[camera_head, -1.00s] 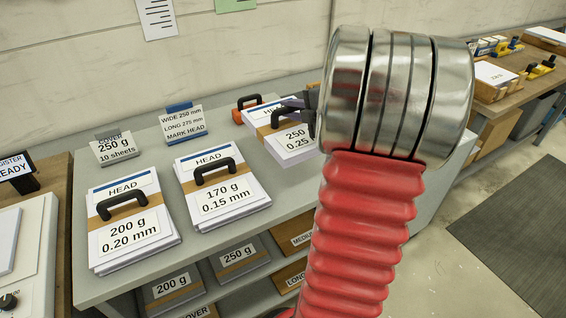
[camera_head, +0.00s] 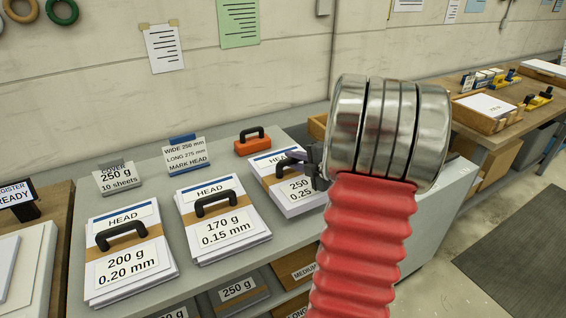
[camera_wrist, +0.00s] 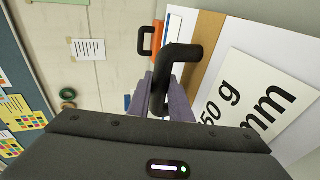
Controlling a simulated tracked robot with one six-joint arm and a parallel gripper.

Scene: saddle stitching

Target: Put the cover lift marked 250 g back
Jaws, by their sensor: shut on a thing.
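The cover lift marked 250 g (camera_head: 289,190) is a white stack with a brown band and a black handle, right of the 170 g lift on the grey bench. My gripper (camera_head: 303,165) is shut on its handle, partly hidden by my red arm, which also covers the lift's right side. In the wrist view the purple-grey fingers (camera_wrist: 165,100) close on the black handle (camera_wrist: 182,62), with the lift's white label (camera_wrist: 245,100) to the right. I cannot tell whether the lift touches the bench.
The 170 g lift (camera_head: 224,220) and 200 g lift (camera_head: 130,255) lie to the left. An orange block with a handle (camera_head: 253,146) stands behind the 250 g lift. A cover sign (camera_head: 118,180) and a size card (camera_head: 186,155) stand at the back. Lower shelves hold more stacks.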

